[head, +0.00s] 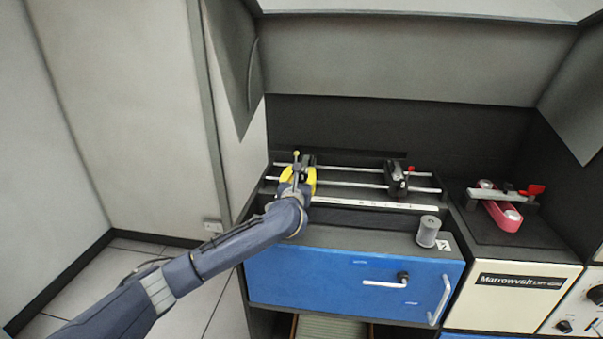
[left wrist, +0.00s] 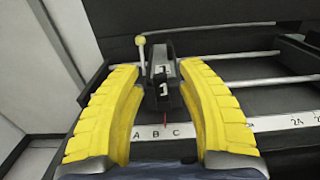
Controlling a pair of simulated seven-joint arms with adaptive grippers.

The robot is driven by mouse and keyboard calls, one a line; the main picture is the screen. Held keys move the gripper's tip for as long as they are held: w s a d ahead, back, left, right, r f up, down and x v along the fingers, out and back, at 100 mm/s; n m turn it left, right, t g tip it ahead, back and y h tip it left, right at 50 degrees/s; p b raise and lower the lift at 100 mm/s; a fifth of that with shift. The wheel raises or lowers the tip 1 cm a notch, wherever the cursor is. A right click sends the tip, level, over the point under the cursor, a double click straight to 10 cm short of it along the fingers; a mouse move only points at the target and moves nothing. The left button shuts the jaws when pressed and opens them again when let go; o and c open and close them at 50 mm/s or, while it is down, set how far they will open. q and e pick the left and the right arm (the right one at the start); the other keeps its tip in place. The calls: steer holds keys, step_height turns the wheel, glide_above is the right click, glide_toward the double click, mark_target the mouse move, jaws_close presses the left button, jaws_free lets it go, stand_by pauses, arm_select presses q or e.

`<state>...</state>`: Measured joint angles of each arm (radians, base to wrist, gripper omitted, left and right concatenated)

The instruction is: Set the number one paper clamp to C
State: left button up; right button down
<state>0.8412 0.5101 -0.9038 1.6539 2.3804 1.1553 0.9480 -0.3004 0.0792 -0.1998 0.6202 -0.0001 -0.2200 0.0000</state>
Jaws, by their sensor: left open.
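The number one paper clamp (left wrist: 162,72) is a dark block marked 1 on the rails, with a yellow-knobbed lever (left wrist: 141,48) standing at its left. Its thin red pointer (left wrist: 165,118) comes down between the letters B and C on the white scale (left wrist: 205,129), nearer C. My left gripper (left wrist: 158,68) is open, its yellow fingers on either side of the clamp; I cannot tell whether either touches it. The head view shows the gripper (head: 298,174) over the clamp, hiding much of it. My right gripper is not in view.
A second clamp (head: 397,178) with a red knob sits farther right on the same rails (head: 350,186). A grey cylinder (head: 428,231) stands on the front right ledge. A pink-and-grey device (head: 503,213) is on the right-hand cabinet. The rails between the clamps are clear.

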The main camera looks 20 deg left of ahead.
arm_select(q)
steer(key=shift+w+a, duration=0.1)
steer(key=shift+w, duration=0.75)
steer(key=shift+c, duration=0.2)
jaws_close()
